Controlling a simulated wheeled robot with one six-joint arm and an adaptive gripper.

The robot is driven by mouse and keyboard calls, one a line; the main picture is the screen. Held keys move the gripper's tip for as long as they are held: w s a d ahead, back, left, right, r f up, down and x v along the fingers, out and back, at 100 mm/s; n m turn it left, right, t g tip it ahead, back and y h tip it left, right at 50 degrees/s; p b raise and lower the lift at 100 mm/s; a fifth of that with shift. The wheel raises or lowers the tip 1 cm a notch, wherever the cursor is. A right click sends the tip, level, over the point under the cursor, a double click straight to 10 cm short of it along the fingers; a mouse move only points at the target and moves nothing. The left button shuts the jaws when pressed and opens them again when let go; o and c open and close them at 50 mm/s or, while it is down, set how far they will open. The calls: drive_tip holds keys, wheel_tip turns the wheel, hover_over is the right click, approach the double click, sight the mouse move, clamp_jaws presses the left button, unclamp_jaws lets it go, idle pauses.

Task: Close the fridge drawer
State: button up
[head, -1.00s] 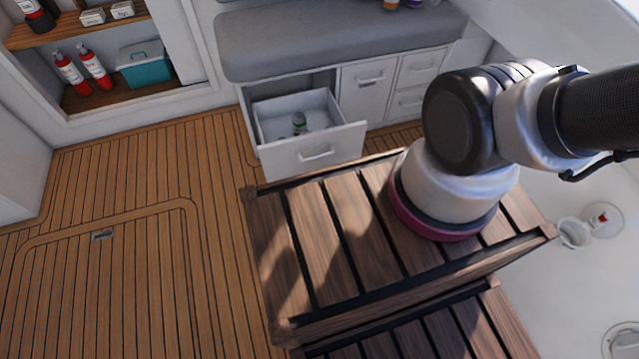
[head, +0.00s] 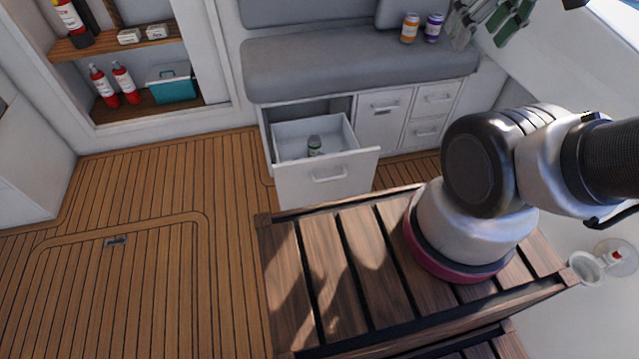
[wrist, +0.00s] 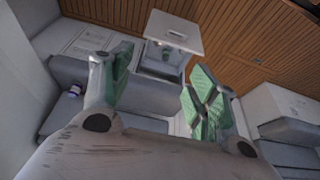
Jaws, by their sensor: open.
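The fridge drawer (head: 323,180) is a white drawer pulled open from the cabinet under the grey bench. Its inside is visible, with a small bottle with a green band (head: 314,145) standing in it. In the wrist view the drawer (wrist: 175,32) shows beyond the fingers, turned over by the camera's angle. My gripper (head: 492,20), with green pads, is partly in the head view at the top right, beside the bench and clear of the drawer. In the wrist view my gripper (wrist: 157,88) has its fingers spread, with nothing between them.
A grey cushioned bench (head: 350,68) sits above the drawer. An orange can (head: 409,27) and a purple can (head: 433,27) stand on it. Closed white cabinet fronts (head: 383,120) are right of the drawer. A slatted wooden platform (head: 345,260) is in front. The plank floor at left is clear.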

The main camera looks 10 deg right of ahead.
drive_tip(key=w+f+g, duration=0.1)
drive_tip(key=f, duration=0.2)
drive_tip(key=w+a+f+g, duration=0.1)
drive_tip(key=f+g, duration=0.1)
drive_tip(key=f, duration=0.1)
drive_tip(key=a+f+n+g, duration=0.1)
drive_tip(key=f+g, duration=0.1)
drive_tip(key=f, duration=0.1)
drive_tip(key=shift+w+a, duration=0.2)
drive_tip(key=shift+w, duration=0.2)
clamp_jaws()
drive_tip(key=n+t+y, duration=0.5)
drive_tip(key=n+t, duration=0.2)
drive_tip(key=n, duration=0.9)
approach(295, 168)
drive_tip(key=x, duration=0.2)
drive_tip(key=s+x, duration=0.1)
drive_tip(key=x, duration=0.1)
drive_tip(key=shift+w+a+f, duration=0.15)
drive_tip(key=shift+f, duration=0.25)
drive_tip(key=shift+w, duration=0.6)
